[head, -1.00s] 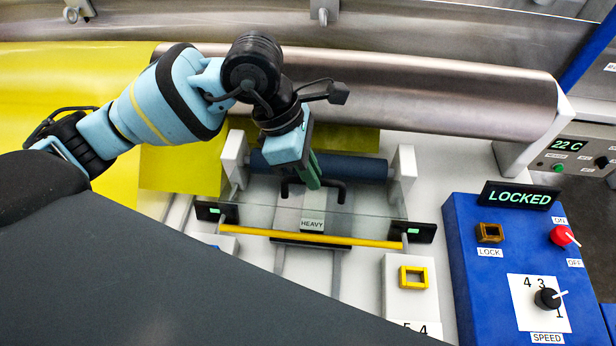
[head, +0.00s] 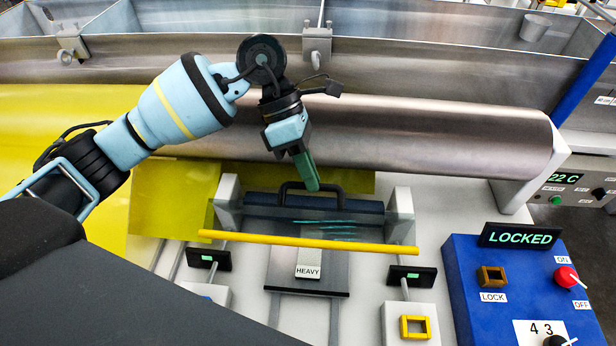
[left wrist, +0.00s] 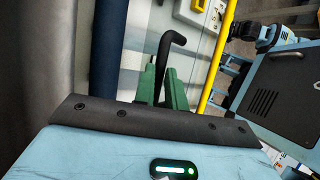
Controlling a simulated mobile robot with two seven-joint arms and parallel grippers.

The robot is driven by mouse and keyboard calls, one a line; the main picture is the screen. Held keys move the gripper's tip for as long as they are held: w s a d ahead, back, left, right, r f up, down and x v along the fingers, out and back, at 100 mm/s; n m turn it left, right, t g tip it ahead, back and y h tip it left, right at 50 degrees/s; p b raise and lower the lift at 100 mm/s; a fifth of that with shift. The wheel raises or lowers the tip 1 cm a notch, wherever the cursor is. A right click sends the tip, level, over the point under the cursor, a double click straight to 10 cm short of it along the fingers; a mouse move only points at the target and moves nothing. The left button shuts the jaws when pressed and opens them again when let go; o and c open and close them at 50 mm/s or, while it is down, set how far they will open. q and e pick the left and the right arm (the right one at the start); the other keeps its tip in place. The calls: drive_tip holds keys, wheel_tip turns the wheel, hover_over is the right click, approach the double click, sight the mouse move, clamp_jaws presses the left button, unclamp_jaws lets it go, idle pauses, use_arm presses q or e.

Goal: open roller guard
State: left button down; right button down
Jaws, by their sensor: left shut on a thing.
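The roller guard is a clear panel with a yellow bar (head: 308,243) along its front edge. It sits tilted up over the blue roller (head: 368,208), with the bar raised clear of the two black brackets with green lights. A black handle (head: 340,192) is on the guard. My left gripper (head: 312,187) points down with its green fingers shut on the handle. In the left wrist view the handle (left wrist: 168,48) stands between the green fingers (left wrist: 162,78). The finger contact is partly hidden. My right gripper is not in view.
A large metal cylinder (head: 440,130) lies behind the guard. A blue control box (head: 465,260) with a LOCKED sign (head: 519,236) stands at the right. A grey plate labelled HEAVY (head: 308,271) is below the guard. Yellow sheet (head: 50,130) is at the left.

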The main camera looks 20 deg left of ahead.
use_arm(q)
drive_tip(key=shift+w+a+f, duration=0.1)
drive_tip(key=shift+a+f, duration=0.05)
drive_tip(key=shift+f, duration=0.6)
drive_tip(key=c, duration=1.8)
unclamp_jaws()
drive_tip(key=o, duration=0.3)
drive_tip(key=shift+w+r, duration=0.1)
drive_tip(key=shift+w, duration=0.1)
drive_tip(key=shift+o, duration=0.2)
drive_tip(key=shift+r, duration=0.15)
drive_tip(key=shift+r, duration=0.1)
drive_tip(key=v, duration=0.7)
drive_tip(key=shift+r+b, duration=0.2)
drive_tip(key=shift+b, duration=0.1)
drive_tip(key=shift+w+a, duration=0.1)
